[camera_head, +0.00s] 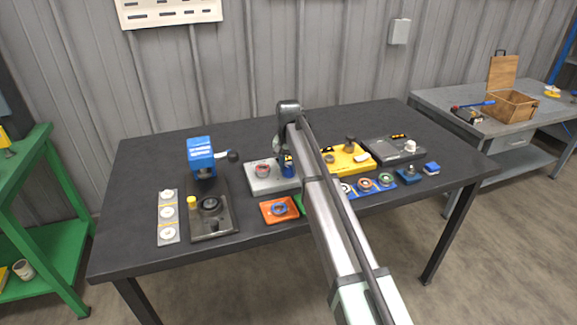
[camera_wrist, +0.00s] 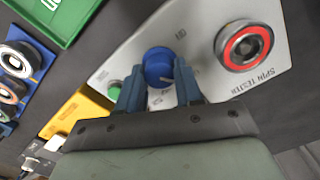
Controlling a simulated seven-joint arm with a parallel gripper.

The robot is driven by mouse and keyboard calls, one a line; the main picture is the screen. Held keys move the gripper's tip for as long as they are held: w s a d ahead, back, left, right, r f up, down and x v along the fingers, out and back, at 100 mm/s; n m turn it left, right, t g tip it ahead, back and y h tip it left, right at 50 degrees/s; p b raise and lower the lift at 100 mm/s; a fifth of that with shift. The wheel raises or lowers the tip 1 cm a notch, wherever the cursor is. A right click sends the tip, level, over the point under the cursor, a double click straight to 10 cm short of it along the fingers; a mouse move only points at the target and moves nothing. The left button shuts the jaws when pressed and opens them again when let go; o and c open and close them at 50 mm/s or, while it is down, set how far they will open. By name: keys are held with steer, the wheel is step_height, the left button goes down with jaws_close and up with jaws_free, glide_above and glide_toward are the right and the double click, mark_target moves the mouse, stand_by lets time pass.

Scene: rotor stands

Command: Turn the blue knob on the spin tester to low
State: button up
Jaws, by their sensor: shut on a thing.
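The spin tester (camera_head: 262,184) is a light grey box on the dark table, left of my arm in the head view. Its grey top also fills much of the wrist view (camera_wrist: 208,25), with the printed words "SPIN TESTER". The blue knob (camera_wrist: 157,64) has a pale pointer line, and it shows in the head view (camera_head: 287,170) partly behind my arm. My gripper (camera_wrist: 160,85) has its two blue fingers on either side of the knob, shut on it. A red-ringed rotor seat (camera_wrist: 243,46) and a green button (camera_wrist: 115,90) are on the same top. The dial markings are too small to read surely.
A yellow stand (camera_head: 347,159) and a dark grey stand (camera_head: 394,150) are right of my arm. An orange tray (camera_head: 279,210) lies in front of the tester. A blue-headed press (camera_head: 201,153) stands left. A green tray (camera_wrist: 58,18) is close by in the wrist view.

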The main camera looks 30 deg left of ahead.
mark_target(289, 167)
steer(key=o, duration=1)
steer(key=shift+o, duration=0.2)
step_height(289, 167, up, 14)
steer(key=shift+f, duration=0.1)
stand_by(0.5)
